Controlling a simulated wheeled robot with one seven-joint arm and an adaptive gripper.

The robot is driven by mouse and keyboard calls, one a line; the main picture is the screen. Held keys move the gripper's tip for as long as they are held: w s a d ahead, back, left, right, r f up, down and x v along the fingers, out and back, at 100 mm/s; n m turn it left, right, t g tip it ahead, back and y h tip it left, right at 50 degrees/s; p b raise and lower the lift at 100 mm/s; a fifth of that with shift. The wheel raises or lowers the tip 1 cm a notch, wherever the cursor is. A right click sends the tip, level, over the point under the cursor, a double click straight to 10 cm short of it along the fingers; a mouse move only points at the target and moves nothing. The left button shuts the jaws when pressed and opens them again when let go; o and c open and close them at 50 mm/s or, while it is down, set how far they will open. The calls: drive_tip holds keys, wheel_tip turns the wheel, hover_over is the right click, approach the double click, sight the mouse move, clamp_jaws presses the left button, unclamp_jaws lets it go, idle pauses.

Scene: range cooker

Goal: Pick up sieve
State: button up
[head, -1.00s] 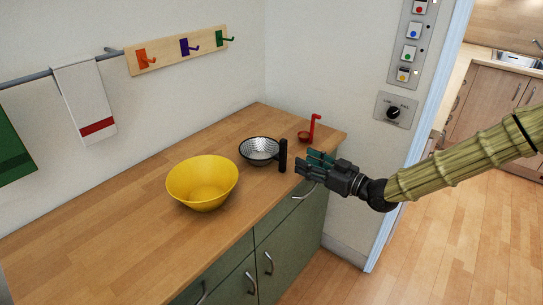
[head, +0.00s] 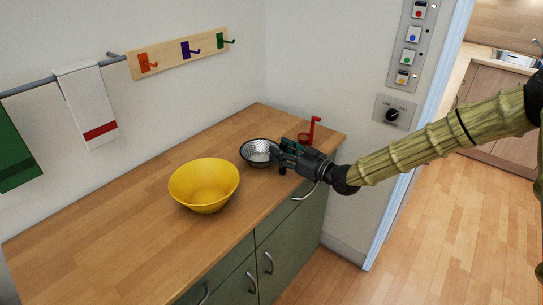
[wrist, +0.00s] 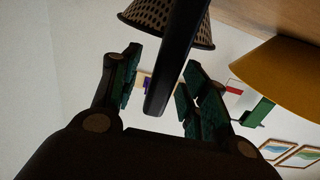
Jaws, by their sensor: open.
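The sieve is a metal perforated bowl (head: 257,152) with a black handle, on the wooden counter behind and right of the yellow bowl. My gripper (head: 283,155) is at the sieve's right side, and it hides most of the handle in the head view. In the wrist view the sieve's perforated bowl (wrist: 150,14) is at the top, and its black handle (wrist: 178,65) runs down between the two fingers of my gripper (wrist: 160,85). The fingers are open, with a visible gap on both sides of the handle.
A yellow bowl (head: 204,187) stands left of the sieve, also at right in the wrist view (wrist: 275,75). A red ladle (head: 314,130) stands behind my gripper near the counter's back right. The counter's left part (head: 100,235) is clear. Hooks and towels hang on the wall.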

drive_tip(key=shift+w+a, duration=0.1)
drive_tip(key=shift+a, duration=0.1)
drive_tip(key=shift+c, duration=0.2)
clamp_jaws()
